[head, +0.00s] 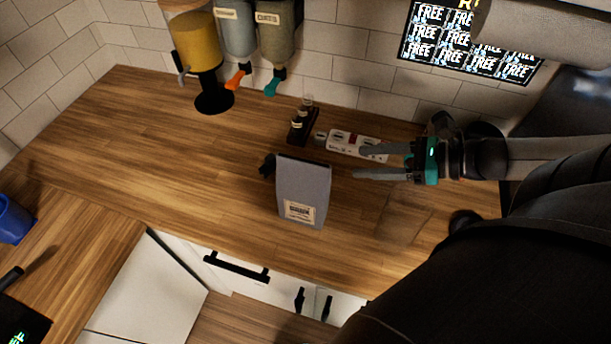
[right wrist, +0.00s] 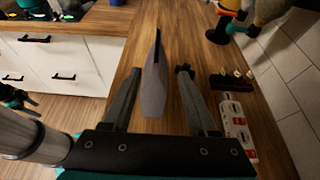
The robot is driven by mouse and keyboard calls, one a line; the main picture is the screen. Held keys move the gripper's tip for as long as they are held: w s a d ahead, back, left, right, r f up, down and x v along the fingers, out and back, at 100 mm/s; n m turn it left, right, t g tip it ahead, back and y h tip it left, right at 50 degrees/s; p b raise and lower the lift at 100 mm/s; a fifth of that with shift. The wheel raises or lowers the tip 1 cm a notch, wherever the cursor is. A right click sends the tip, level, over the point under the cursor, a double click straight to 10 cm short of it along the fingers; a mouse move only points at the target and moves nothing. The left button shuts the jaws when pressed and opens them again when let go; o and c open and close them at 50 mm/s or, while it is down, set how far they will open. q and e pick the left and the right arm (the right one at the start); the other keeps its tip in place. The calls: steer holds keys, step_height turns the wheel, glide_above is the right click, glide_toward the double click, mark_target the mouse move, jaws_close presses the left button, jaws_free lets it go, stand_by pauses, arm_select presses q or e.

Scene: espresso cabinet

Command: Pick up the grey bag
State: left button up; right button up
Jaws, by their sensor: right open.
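The grey bag (head: 303,190) stands upright on the wooden counter, a label on its lower front. In the right wrist view the bag (right wrist: 157,85) shows as a narrow wedge between and ahead of the fingers. My right gripper (head: 357,163) is open and empty to the right of the bag, its fingers pointing left toward it. The gap between the fingertips (right wrist: 160,76) lines up with the bag in the right wrist view; contact is not visible. A dark and teal part at that view's left edge looks like my left gripper (right wrist: 15,97); its jaws are unclear.
A white power strip (head: 357,146) and a black holder with small bottles (head: 302,122) stand behind the bag. A small black object (head: 267,166) is beside its left edge. Dispensers (head: 275,35) hang at the back wall. The counter left of the bag is clear.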

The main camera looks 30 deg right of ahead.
mark_target(320, 163)
steer(key=b+x, duration=0.4)
steer(key=x, duration=0.4)
steer(key=shift+a+f, duration=0.1)
steer(key=shift+f, duration=0.05)
steer(key=shift+b+x, duration=0.9)
steer(key=shift+b, duration=0.25)
steer(key=b+x, duration=0.3)
steer(key=b, duration=0.2)
steer(key=shift+w+a+f+b, duration=0.1)
steer(key=shift+a+f+b, duration=0.2)
steer(key=shift+a+b, duration=0.1)
steer(key=w+b, duration=0.1)
steer(key=b, duration=0.2)
steer(key=shift+a+f, duration=0.15)
steer(key=shift+a, duration=0.25)
steer(key=shift+c, duration=0.2)
jaws_close()
